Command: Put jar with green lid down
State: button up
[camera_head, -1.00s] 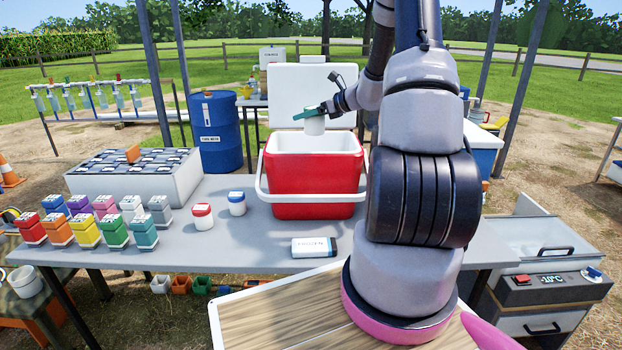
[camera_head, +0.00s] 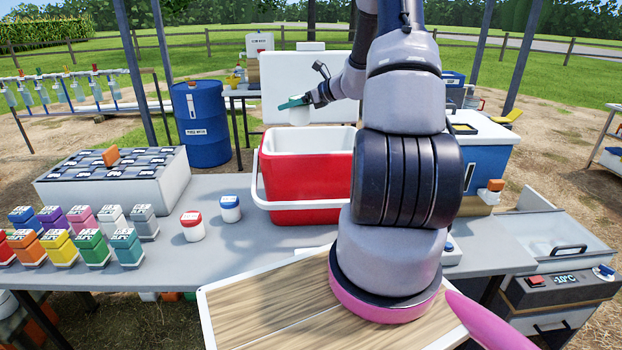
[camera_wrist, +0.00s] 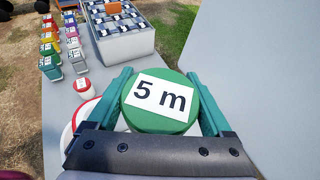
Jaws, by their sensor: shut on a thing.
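The jar with the green lid (camera_wrist: 162,98) is between the two green fingers of my gripper (camera_wrist: 165,85) in the wrist view. Its lid has a white label reading "5 m". In the head view the jar's white body (camera_head: 299,117) hangs below my gripper (camera_head: 293,103), above the open red cooler (camera_head: 305,180). The gripper is shut on the jar. The cooler's white inside shows, but its floor is hidden. In the head view my arm covers the cooler's right part.
A jar with a red lid (camera_head: 192,227) and a jar with a blue lid (camera_head: 230,208) stand on the grey table (camera_head: 205,265), left of the cooler. The white cooler lid (camera_head: 315,85) stands upright behind.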

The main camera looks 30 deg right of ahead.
notch_tip(320, 180, down, 15)
jog(key=shift+f, duration=0.2)
dwell(0.6)
jog(key=shift+f, duration=0.1)
jog(key=shift+f, duration=0.45)
jog(key=o, duration=1.5)
jog(key=shift+s+f, duration=0.15)
